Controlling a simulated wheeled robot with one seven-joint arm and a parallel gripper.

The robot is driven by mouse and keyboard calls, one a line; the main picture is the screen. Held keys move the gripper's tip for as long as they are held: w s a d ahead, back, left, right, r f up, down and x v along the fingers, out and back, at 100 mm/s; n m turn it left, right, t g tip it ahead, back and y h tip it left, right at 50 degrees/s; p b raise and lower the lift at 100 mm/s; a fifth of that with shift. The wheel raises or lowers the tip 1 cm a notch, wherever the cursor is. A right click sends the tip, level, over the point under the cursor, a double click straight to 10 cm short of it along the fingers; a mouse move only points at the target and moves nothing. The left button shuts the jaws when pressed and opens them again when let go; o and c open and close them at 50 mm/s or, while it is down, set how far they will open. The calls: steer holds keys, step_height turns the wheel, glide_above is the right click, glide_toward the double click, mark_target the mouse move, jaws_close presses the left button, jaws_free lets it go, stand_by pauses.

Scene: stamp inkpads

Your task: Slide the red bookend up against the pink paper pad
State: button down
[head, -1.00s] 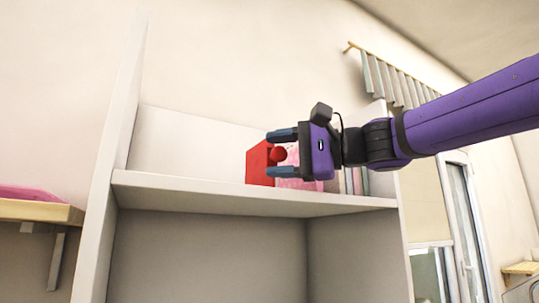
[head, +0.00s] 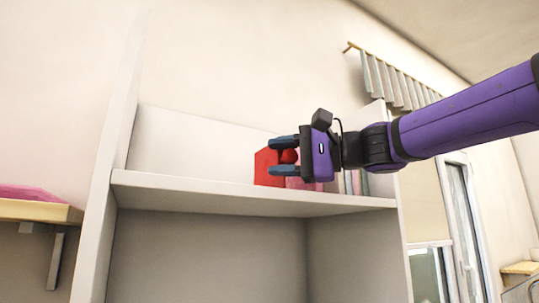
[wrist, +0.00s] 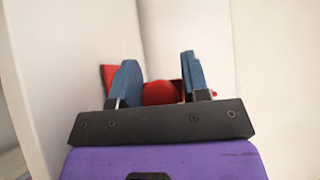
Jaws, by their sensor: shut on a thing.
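The red bookend (head: 265,169) stands upright on the white shelf (head: 200,193) and has a round red knob (head: 289,156). My gripper (head: 271,156) is shut on the knob, with one blue finger on each side of it. In the wrist view, the knob (wrist: 160,93) sits between the fingers, with red parts of the bookend (wrist: 107,74) behind them. The pink paper pad (head: 300,184) shows just right of the bookend, mostly hidden by my gripper. I cannot tell whether bookend and pad touch.
Thin upright items (head: 356,182) stand at the shelf's right end. The left part of the shelf is clear. White side panels (head: 112,130) bound the shelf. A wooden ledge with a pink thing (head: 28,193) is at far left.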

steer(key=w+d, duration=0.2)
steer(key=d, duration=0.1)
steer(key=w+d, duration=0.1)
steer(key=d, duration=0.1)
steer(key=shift+w+d, duration=0.25)
steer(key=shift+w, duration=0.15)
steer(key=c, duration=0.8)
jaws_free()
steer(key=d, duration=0.3)
steer(key=s+d, duration=0.1)
steer(key=d, duration=0.3)
steer(key=s+d, duration=0.1)
steer(key=d, duration=0.2)
steer(key=shift+d, duration=0.3)
